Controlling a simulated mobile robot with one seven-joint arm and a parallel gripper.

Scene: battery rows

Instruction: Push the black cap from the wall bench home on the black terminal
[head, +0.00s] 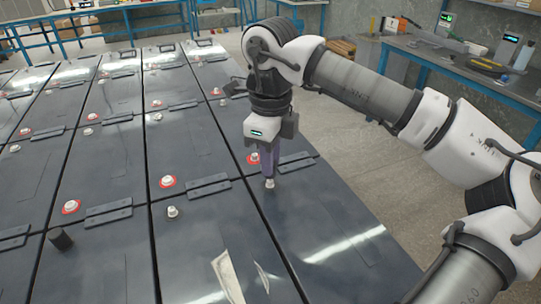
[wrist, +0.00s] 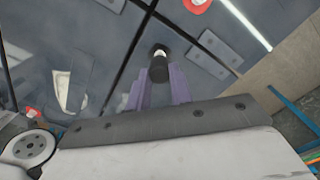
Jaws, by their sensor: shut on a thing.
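My gripper (head: 268,174) points down over the right-hand battery row, its purple fingers closed. In the wrist view the fingers (wrist: 158,88) are shut on the black cap (wrist: 159,70), which stands out past their tips. The pale post of the black terminal (head: 270,184) shows just below the fingertips in the head view. In the wrist view the post (wrist: 160,52) shows at the cap's far end, with a dark ring around it. The cap looks in line with the post; whether they touch I cannot tell. The cap is hidden behind the fingers in the head view.
Another black cap (head: 60,238) stands on a battery at the lower left. A red-ringed terminal (head: 253,158) is close behind my gripper, beside a raised grey strip (head: 297,160). A bare post (head: 172,211) stands to the left. The blue-framed bench (head: 455,62) is at the right.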

